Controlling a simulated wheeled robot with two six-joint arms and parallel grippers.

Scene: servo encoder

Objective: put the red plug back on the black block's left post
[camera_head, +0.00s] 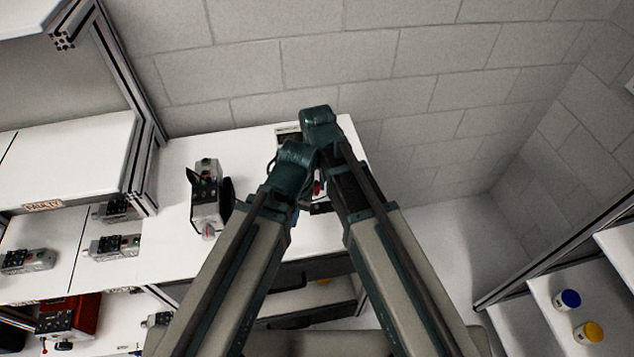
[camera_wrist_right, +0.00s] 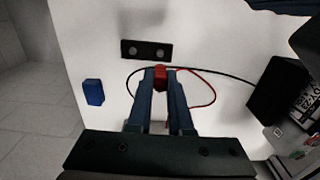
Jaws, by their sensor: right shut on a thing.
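The red plug (camera_wrist_right: 160,78) is between the fingertips of my right gripper (camera_wrist_right: 161,84), which is shut on it above the white table. The black block (camera_wrist_right: 146,49) lies just beyond the plug in the right wrist view. Its two round grey posts, left (camera_wrist_right: 133,50) and right (camera_wrist_right: 158,51), are both bare. The plug is apart from the posts in the picture; its height above the table is hard to judge. In the head view my arms overlap and mostly hide this area, with a bit of red (camera_head: 317,187) between them. My left gripper's fingers are not clearly visible.
A blue block (camera_wrist_right: 93,92) lies left of the plug. A red and black cable (camera_wrist_right: 214,88) loops to the right toward a black box (camera_wrist_right: 278,90). A grey device with a dark wheel (camera_head: 206,195) stands on the table at left. The brick wall is behind.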

